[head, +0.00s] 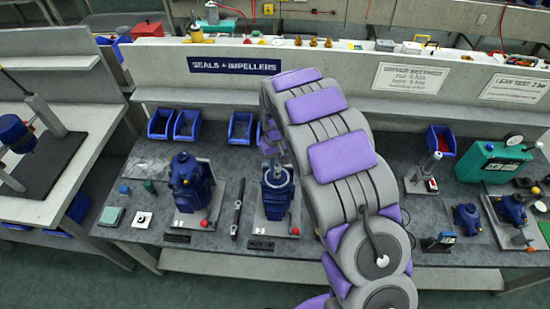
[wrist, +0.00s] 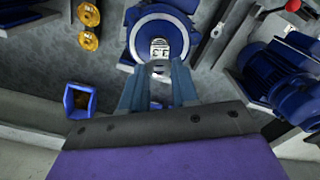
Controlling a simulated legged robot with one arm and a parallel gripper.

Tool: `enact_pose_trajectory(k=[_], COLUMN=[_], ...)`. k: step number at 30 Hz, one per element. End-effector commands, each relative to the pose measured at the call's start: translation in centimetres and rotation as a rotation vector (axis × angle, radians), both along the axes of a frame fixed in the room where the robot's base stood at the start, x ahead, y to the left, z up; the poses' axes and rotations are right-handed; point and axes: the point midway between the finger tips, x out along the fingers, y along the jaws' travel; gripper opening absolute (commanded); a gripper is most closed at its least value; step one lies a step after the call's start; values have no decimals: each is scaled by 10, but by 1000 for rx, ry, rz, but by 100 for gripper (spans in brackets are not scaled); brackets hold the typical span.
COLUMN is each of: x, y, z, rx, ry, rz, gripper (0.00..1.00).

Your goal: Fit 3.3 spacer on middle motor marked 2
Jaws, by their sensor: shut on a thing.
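The motor under my gripper is a blue upright motor (head: 277,202) on a grey plate on the bench, right of another blue motor (head: 187,185). In the wrist view its round blue top (wrist: 133,38) lies just past my fingertips, with a pale shaft end at its centre. My gripper (wrist: 158,75) is shut on a small grey ring, the spacer (wrist: 158,64), mostly hidden between the fingers. The spacer is over or around the shaft area; I cannot tell if it touches. In the head view my gripper (head: 272,160) is above this motor. No size or number marking is readable.
Blue bins (head: 187,125) line the back of the bench. A dark bar tool (head: 237,218) lies between the two motors. Brass impellers (wrist: 90,40) show in the wrist view. A green tester (head: 490,160) stands at the right. My arm hides the bench middle.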

Motion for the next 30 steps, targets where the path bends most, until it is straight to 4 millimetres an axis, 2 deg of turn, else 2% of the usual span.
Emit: enact_pose_trajectory(k=[9,17,18,26,30], x=[-2,-1,-1,-1,-1], y=[1,1,1,1,1], z=[-29,-36,-36,-36,-36], rx=[-2,-1,-1,-1,-1], ry=[6,2,2,2,2], rz=[0,-1,-1,-1,-1], gripper=[2,2,32,57,59])
